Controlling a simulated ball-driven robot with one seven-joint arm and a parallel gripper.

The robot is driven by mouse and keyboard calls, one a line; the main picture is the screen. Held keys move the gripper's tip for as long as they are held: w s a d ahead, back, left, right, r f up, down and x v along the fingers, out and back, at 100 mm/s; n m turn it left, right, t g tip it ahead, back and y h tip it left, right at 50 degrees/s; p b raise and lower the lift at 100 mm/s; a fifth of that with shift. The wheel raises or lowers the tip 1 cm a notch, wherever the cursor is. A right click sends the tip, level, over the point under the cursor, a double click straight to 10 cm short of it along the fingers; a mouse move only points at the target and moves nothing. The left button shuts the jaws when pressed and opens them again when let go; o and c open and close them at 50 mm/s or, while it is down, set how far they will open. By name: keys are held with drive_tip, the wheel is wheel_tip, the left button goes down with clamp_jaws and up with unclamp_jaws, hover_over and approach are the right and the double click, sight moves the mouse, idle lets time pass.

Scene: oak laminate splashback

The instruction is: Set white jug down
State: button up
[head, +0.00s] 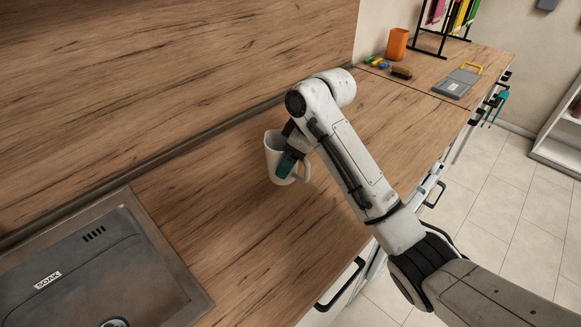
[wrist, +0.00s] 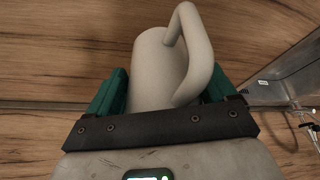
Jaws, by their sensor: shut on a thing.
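The white jug (head: 274,150) is upright at the counter, between the splashback and the front edge, with its handle toward the right in the head view. It also shows in the wrist view (wrist: 155,65), with its handle at the upper right. My gripper (head: 289,162) has its green fingers on either side of the jug and is shut on it. In the wrist view the gripper (wrist: 163,92) has one green finger at each side of the jug. I cannot tell whether the jug's base touches the wooden counter (head: 230,215).
A sink (head: 90,270) is at the lower left. An orange cup (head: 397,43), a brush (head: 401,73) and a grey case (head: 456,83) with a yellow handle are at the far right end. The counter around the jug is clear. The splashback (head: 170,70) rises behind.

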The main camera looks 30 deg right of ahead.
drive_tip(key=shift+w+d+f, duration=0.15)
drive_tip(key=shift+w+f, duration=0.25)
drive_tip(key=shift+w+d+f+p, duration=0.15)
drive_tip(key=shift+f+p, duration=0.1)
drive_tip(key=shift+f, duration=0.7)
drive_tip(key=shift+w+a+f+p, duration=0.1)
drive_tip(key=shift+f+p, duration=0.1)
drive_tip(key=shift+f, duration=0.7)
drive_tip(key=shift+f, duration=0.1)
drive_tip(key=o, duration=0.9)
drive_tip(key=shift+f, duration=0.1)
drive_tip(key=shift+c, duration=0.2)
drive_tip(key=shift+o, duration=1.4)
